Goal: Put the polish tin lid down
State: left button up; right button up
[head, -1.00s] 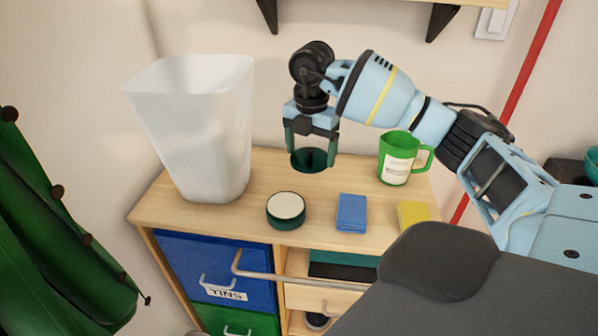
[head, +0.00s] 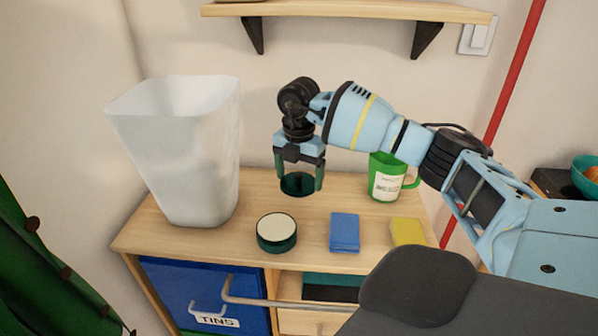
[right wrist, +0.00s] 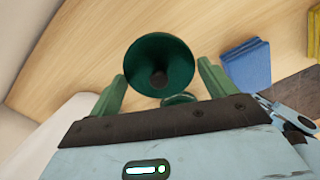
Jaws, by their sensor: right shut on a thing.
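The polish tin lid (head: 298,185) is a dark green round piece between the fingertips of my right gripper (head: 299,176). My right gripper is shut on it and points down over the wooden cabinet top (head: 255,195). I cannot tell whether the lid touches the wood. In the right wrist view a dark green round piece (right wrist: 160,62), seemingly the lid, shows between the two green fingers. The polish tin (head: 277,232), dark green with a cream top face, stands in front of the gripper, apart from it. My left gripper is not in view.
A tall whitish bin (head: 180,150) stands left. A blue block (head: 344,232) and a yellow block (head: 407,232) lie right of the tin. A green mug (head: 388,180) stands behind them. A shelf (head: 350,11) hangs above. Bare wood lies around the lid.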

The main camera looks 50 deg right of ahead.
aim_at(299, 182)
jog(key=shift+f, duration=2.45)
jog(key=shift+f, duration=0.2)
jog(key=o, duration=0.9)
jog(key=shift+c, duration=0.2)
notch_tip(299, 182, up, 11)
jog(key=shift+r, duration=0.7)
jog(key=shift+s+f, duration=0.1)
